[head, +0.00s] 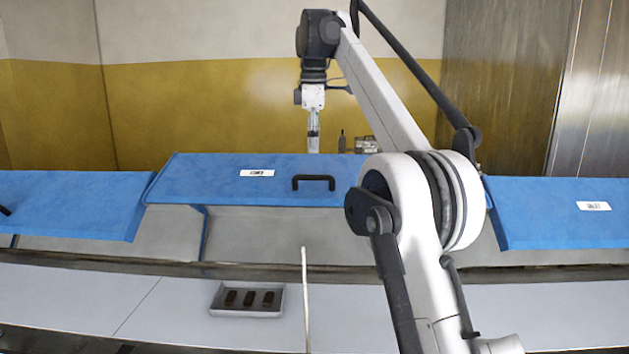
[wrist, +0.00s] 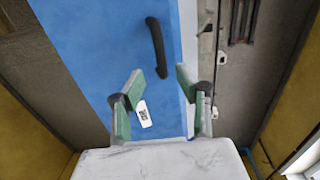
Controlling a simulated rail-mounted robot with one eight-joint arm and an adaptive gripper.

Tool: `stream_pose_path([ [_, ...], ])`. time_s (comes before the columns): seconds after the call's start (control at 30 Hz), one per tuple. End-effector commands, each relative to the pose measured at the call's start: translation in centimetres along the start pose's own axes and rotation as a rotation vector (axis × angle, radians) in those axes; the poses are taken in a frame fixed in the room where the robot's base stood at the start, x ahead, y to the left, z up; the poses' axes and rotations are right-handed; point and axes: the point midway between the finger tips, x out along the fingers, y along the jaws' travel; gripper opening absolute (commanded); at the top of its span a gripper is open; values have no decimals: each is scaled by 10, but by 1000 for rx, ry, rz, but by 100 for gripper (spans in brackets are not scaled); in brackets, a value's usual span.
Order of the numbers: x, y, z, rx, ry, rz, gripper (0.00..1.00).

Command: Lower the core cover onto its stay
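The middle blue cover (head: 222,180), which I take for the core cover, is raised above the line, with a white label (head: 257,173) too small to read. Its black handle (head: 314,178) is near the front edge. A thin blue strut (head: 204,233) shows below its left part; I cannot tell whether this is the stay or whether they touch. My gripper (head: 313,140) points down above the cover's back edge, apart from the handle. In the wrist view the blue cover (wrist: 90,50) and handle (wrist: 157,47) lie beyond my gripper (wrist: 161,80), whose green-padded fingers are apart and empty.
Blue covers stand at the left (head: 70,200) and right (head: 560,215). A grey tray (head: 246,312) with dark bars lies on the pale front surface. A thin pale upright rod (head: 305,300) stands beside it. Small fittings (head: 366,145) sit behind the middle cover.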

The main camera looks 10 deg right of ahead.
Motion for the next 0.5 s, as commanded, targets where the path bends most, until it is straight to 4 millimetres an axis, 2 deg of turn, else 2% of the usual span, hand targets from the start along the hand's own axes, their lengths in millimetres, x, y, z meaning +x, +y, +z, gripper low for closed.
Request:
stream_pose_path([
  [0.03,9,0,0,0,0,0,33],
  [0.5,64,0,0,1,0,0,33],
])
